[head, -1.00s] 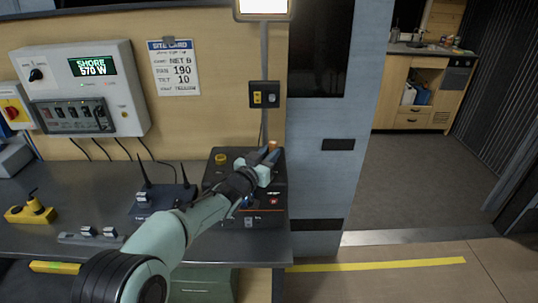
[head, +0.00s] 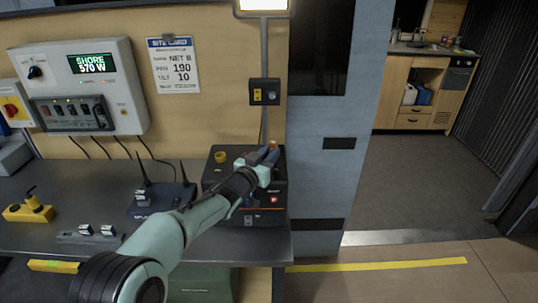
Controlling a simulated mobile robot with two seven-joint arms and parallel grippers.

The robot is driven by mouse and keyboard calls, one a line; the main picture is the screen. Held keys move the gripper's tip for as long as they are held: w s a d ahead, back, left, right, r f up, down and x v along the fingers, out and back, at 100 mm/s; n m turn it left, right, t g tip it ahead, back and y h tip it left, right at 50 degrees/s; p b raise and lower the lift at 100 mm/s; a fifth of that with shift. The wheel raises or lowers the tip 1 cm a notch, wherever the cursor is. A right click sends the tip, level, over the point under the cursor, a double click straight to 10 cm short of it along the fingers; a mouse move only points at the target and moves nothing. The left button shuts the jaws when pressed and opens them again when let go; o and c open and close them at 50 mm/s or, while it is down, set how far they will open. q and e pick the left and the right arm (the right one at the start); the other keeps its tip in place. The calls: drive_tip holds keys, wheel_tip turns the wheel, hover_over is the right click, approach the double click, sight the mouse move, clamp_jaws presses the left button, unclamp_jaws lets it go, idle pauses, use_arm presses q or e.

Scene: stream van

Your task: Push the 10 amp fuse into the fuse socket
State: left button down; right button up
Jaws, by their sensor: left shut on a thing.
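My left gripper (head: 271,153) reaches over the black box (head: 215,184) on the bench from the front left. It is shut on a small orange piece (head: 274,146), which shows at the fingertips above the box's back right part. The piece appears to be the 10 amp fuse, but it is too small to read any marking. The fuse socket cannot be made out; the gripper and wrist cover part of the box top. I cannot tell whether the piece touches the box. My right gripper is not in view.
A yellow knob (head: 221,157) stands on the box's back left. A router with antennas (head: 155,200) is left of the box. A grey switch strip (head: 90,234) and a yellow device (head: 29,210) lie on the bench. A pale blue pillar (head: 345,180) stands right of the box.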

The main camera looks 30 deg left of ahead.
use_arm(q)
drive_tip(key=shift+f, duration=0.55)
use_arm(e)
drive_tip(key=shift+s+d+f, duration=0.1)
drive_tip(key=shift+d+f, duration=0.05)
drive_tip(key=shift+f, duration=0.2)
use_arm(q)
drive_tip(key=shift+r+p, duration=0.55)
drive_tip(key=shift+r, duration=0.55)
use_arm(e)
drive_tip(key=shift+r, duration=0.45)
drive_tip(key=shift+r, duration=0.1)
use_arm(q)
drive_tip(key=shift+r, duration=0.1)
